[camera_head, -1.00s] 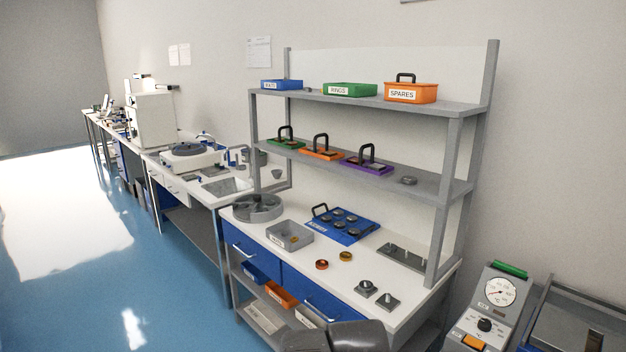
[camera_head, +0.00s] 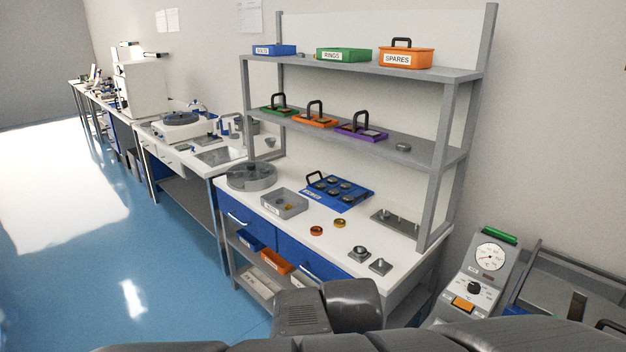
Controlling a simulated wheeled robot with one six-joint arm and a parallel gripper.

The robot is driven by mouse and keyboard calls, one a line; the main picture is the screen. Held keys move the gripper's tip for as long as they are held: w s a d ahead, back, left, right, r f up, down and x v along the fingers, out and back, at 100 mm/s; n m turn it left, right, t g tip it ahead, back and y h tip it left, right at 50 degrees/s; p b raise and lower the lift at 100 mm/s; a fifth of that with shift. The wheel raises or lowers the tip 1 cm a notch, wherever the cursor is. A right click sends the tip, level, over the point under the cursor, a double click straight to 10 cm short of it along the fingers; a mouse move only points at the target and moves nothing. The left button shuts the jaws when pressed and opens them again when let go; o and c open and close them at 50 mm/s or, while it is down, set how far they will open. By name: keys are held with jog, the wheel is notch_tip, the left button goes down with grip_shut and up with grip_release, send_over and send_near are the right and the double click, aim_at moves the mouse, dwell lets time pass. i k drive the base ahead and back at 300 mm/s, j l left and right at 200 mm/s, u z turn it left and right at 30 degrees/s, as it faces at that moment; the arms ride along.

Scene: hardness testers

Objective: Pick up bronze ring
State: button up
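Two small rings lie on the white worktop of the bench. One is reddish-brown, a copper-coloured ring (camera_head: 316,231); the other is a yellow-gold, bronze-looking ring (camera_head: 340,223) just to its right and slightly farther back. They lie apart, flat, with bare worktop around them. At this size I cannot be fully sure which is bronze. My arm's dark grey links show along the bottom edge, in front of the bench; my gripper's fingers do not show.
A grey open bin (camera_head: 284,208) holds small parts left of the rings. A blue tray (camera_head: 338,190) with round pieces stands behind. Shelves overhang the rear. A tester (camera_head: 480,275) stands right.

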aim_at(342, 224)
jog(key=i+u, duration=0.15)
jog(key=i, duration=0.3)
jog(key=i+l+u, duration=0.15)
jog(key=i, duration=0.3)
jog(key=i+l+u, duration=0.1)
jog(key=i, duration=0.35)
jog(key=i+l, duration=0.05)
jog(key=l, duration=0.05)
